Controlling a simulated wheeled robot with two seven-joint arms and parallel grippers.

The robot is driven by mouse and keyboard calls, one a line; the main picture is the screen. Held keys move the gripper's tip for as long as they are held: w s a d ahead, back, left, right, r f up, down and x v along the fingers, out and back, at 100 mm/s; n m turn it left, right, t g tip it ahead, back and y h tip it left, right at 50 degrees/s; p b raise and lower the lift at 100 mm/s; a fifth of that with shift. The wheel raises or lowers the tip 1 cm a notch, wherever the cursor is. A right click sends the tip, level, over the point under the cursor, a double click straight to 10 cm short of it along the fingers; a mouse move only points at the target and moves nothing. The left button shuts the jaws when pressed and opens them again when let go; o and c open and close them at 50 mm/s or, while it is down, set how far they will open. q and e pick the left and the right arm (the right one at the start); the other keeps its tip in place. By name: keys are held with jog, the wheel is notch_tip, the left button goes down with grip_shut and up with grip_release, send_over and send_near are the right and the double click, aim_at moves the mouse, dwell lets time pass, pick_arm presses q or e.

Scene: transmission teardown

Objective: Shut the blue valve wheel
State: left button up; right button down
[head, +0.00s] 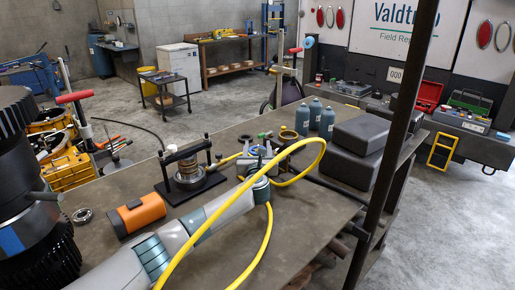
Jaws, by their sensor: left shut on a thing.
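My left gripper (259,158) is over the workbench, at the end of the pale arm from the lower left. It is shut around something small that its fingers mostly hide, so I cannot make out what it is. No blue valve wheel shows clearly at the gripper. A small light-blue disc (309,41) shows further back, near a red handle, but I cannot tell if it is the wheel. A yellow hose (317,146) loops over the bench and crosses my left arm. My right gripper is not in view.
A dark upright post (388,145) stands at the right. The bench front is mostly clear.

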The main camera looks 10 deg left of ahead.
pick_arm(q)
jog(key=shift+f, duration=0.1)
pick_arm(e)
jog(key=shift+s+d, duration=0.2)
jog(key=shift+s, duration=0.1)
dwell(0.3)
pick_arm(q)
jog(key=shift+h, duration=0.3)
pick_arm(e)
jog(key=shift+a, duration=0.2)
pick_arm(q)
jog(key=shift+d+m+h+p, duration=0.15)
jog(key=shift+m+h+p, duration=0.15)
jog(key=shift+m+h, duration=0.2)
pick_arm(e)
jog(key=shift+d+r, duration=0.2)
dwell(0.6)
